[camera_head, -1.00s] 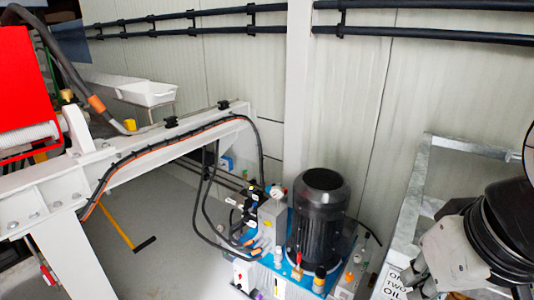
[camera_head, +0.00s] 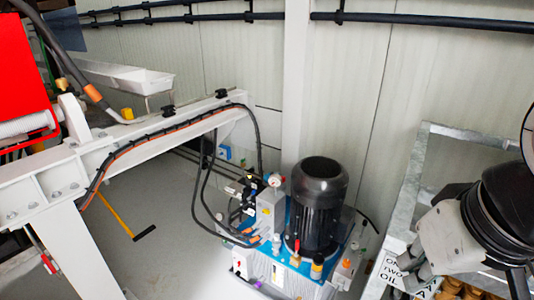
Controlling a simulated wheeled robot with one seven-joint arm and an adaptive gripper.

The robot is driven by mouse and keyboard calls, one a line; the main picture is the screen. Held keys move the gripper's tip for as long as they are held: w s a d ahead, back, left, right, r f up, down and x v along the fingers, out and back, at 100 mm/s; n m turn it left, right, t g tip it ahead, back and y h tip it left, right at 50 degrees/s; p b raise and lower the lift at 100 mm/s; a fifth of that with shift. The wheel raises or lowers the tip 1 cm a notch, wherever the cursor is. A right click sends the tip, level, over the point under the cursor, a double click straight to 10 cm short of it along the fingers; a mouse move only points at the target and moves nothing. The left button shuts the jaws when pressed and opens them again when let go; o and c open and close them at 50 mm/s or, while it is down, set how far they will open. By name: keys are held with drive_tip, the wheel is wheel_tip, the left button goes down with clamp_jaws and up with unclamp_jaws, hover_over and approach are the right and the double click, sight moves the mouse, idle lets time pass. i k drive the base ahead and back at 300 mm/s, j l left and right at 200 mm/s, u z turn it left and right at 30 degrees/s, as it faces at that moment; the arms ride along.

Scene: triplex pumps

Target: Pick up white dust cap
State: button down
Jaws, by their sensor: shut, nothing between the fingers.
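I cannot make out a white dust cap in this view. Small fittings, knobs and caps sit on the hydraulic power unit (camera_head: 278,262), but they are too small to tell apart. A dark electric motor (camera_head: 319,205) stands upright on its blue top. Part of my arm, grey and black, shows at the right edge in front of a metal frame. I cannot make out my gripper's fingertips, and nothing visible is held.
A galvanized frame (camera_head: 420,170) with a lettered sign (camera_head: 392,272) stands at the right, with brass-coloured pieces (camera_head: 465,288) low beside it. A white beam (camera_head: 150,150) carrying hoses crosses at the left. A white tray (camera_head: 125,77) lies behind it.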

sight(276, 239)
drive_tip(key=k+u, duration=0.2)
drive_tip(key=k+l+u, duration=0.1)
drive_tip(key=k+l, duration=0.2)
drive_tip(key=z, duration=0.45)
drive_tip(key=i+j+z, duration=0.15)
drive_tip(key=j+z, duration=0.15)
drive_tip(key=i+j+z, duration=0.25)
drive_tip(key=j, duration=0.15)
drive_tip(key=j+z, duration=0.3)
drive_tip(key=i+j, duration=0.1)
drive_tip(key=j, duration=0.4)
drive_tip(key=i+j+z, duration=0.1)
drive_tip(key=j, duration=0.4)
drive_tip(key=i+j, duration=0.1)
drive_tip(key=j, duration=0.45)
drive_tip(key=i+j, duration=0.1)
drive_tip(key=j, duration=0.4)
drive_tip(key=z, duration=0.05)
